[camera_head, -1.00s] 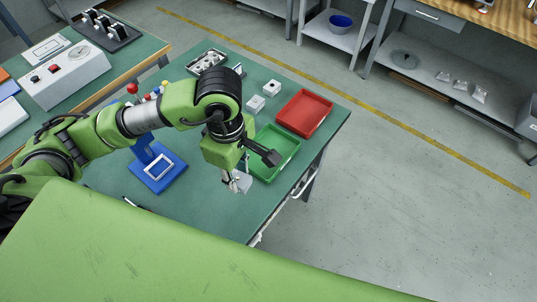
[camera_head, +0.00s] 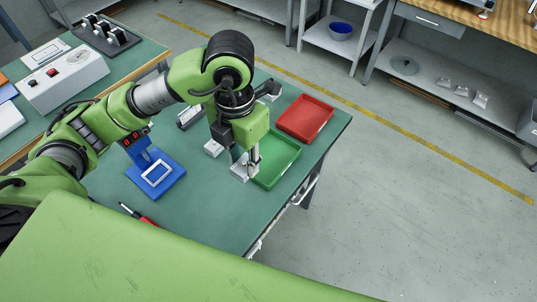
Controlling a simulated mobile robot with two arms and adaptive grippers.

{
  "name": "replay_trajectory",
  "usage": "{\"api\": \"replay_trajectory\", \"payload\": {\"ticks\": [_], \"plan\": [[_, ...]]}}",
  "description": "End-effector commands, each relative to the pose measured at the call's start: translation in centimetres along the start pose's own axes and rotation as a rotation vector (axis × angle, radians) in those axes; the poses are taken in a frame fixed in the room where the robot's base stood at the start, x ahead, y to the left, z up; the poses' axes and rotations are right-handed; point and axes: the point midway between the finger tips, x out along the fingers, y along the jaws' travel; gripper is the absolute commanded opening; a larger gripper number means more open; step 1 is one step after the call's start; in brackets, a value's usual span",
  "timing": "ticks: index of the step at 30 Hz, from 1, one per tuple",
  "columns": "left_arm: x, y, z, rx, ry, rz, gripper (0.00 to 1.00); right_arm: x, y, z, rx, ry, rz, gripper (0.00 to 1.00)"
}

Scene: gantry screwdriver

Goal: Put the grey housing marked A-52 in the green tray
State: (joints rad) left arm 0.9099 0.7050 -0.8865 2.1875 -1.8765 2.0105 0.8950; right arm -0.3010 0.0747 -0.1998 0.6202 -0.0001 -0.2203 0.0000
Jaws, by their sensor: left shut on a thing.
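My left gripper (camera_head: 247,168) points down at the left edge of the green tray (camera_head: 283,171). It is shut on a small light-grey housing (camera_head: 239,173). The housing is beside or just over the tray's left rim; its exact height is unclear, and I cannot read a marking on it. The visible floor of the green tray is empty. Another small grey housing (camera_head: 213,148) is left of the gripper, partly hidden by my arm. My right gripper is not in view.
A red tray (camera_head: 306,118) lies behind the green tray. A blue stand with a red display (camera_head: 157,174) and a red-and-black screwdriver (camera_head: 139,215) are to the left. My arm covers the back of the bench. The front of the green bench top (camera_head: 210,215) is clear.

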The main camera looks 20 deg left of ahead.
Motion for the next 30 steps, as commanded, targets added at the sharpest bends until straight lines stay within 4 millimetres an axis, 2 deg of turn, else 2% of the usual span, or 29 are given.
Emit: {"api": "replay_trajectory", "payload": {"ticks": [11, 15, 21, 26, 30], "plan": [[3.5, 1.6, 7.6, -0.001, 0.006, -0.002, 0.06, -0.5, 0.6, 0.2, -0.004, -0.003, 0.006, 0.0], [6.2, 2.1, 9.7, -0.001, 0.006, -0.001, 0.06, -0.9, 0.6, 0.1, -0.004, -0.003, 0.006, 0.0], [8.4, 2.5, 11.5, 0.002, 0.003, 0.0, 0.06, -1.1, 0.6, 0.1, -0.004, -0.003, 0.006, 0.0], [9.1, 2.6, 12.0, 0.003, 0.002, -0.001, 0.06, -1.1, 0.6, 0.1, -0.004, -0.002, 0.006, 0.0], [10.5, 2.6, 12.2, 0.002, 0.006, -0.002, 0.06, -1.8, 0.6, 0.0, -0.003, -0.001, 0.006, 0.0]]}}
